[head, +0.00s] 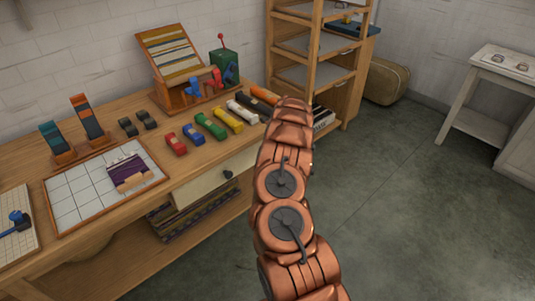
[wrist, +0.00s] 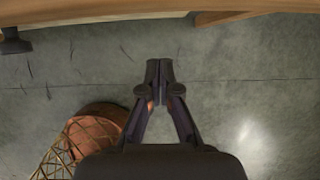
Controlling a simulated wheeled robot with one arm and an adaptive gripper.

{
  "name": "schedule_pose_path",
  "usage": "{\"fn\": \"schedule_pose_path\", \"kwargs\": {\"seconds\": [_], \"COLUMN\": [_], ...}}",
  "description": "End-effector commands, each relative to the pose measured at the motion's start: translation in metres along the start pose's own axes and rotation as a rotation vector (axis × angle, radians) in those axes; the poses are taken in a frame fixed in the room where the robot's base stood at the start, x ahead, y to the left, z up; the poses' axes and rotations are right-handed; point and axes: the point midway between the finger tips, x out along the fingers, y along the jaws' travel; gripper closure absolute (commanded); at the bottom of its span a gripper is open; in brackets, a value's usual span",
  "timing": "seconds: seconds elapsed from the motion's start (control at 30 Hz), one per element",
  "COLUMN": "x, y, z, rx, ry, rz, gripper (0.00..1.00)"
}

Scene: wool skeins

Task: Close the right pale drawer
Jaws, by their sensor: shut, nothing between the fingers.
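A pale drawer (head: 205,188) with a dark round knob (head: 228,174) is in the front of the wooden workbench in the head view. My arm covers the area at its right end, and I cannot tell how far it stands out. My gripper (wrist: 160,75) is shut and empty in the wrist view, over the grey floor and apart from the wooden edge (wrist: 110,12) at the top. A dark knob-like piece (wrist: 12,42) shows at the upper left there. The gripper is hidden behind my arm in the head view.
Several coloured wool skeins (head: 210,126), a small loom (head: 170,60) and a tiled board (head: 75,200) are on the bench. A shelf rack (head: 310,75) stands behind. A wire-mesh object (wrist: 60,160) is at the lower left in the wrist view.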

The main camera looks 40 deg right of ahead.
Motion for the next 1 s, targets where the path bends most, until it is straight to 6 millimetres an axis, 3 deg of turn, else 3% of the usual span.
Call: {"fn": "schedule_pose_path", "kwargs": {"seconds": [0.6,1.0], "x": [-0.064,-0.072], "y": [0.000,0.001], "z": [0.000,-0.001], "rx": [0.001,0.000], "ry": [-0.001,0.002], "rz": [0.002,0.002], "gripper": [1.00,1.00]}}
